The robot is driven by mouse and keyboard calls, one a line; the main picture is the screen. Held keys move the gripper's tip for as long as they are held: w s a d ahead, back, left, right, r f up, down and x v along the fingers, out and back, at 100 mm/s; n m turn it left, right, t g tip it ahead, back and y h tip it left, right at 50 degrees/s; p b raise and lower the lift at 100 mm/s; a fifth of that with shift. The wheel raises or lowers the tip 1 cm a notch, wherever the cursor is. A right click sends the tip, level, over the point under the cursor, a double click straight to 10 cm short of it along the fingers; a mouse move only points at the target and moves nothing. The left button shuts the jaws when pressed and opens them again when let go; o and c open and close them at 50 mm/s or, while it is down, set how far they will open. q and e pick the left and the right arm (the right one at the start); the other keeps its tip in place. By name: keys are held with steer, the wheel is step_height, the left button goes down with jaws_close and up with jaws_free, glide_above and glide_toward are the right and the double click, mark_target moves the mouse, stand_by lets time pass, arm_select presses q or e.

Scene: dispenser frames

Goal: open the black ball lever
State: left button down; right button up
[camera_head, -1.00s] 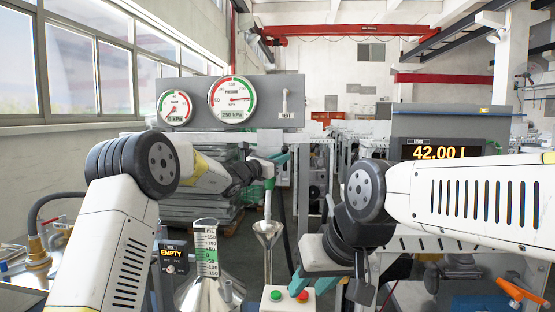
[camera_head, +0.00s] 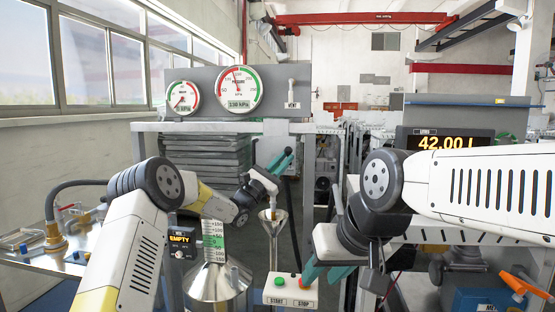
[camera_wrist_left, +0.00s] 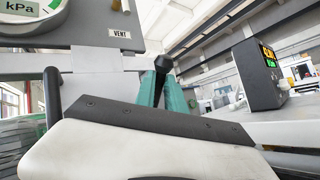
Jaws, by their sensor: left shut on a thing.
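The black ball lever shows its dark ball (camera_wrist_left: 162,63) between the tips of the teal fingers in the left wrist view. My left gripper (camera_head: 284,159) is shut on it in front of the gauge panel, with its teal fingers pointing up and to the right in the head view. The lever's shaft is mostly hidden by the fingers. My right gripper (camera_head: 324,272) is low, beside the start/stop box. Its teal fingers are partly hidden, so I cannot tell its opening.
A gauge panel (camera_head: 210,76) with two dials and a white vent lever (camera_head: 291,92) stands behind. A funnel (camera_head: 273,216), a metal vessel (camera_head: 216,287) and a start/stop box (camera_head: 290,291) are in front. A display (camera_head: 440,142) reads 42.00 L.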

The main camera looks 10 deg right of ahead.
arm_select(q)
steer(key=shift+s+d+r+m, duration=0.1)
steer(key=shift+s+r+m, duration=0.2)
steer(key=shift+r, duration=0.2)
steer(key=c, duration=1.4)
jaws_free()
steer(key=shift+s, duration=0.15)
steer(key=shift+f, duration=0.15)
steer(key=shift+a+f, duration=0.25)
steer(key=shift+a, duration=0.05)
steer(key=v, duration=0.7)
steer(key=shift+a, duration=0.1)
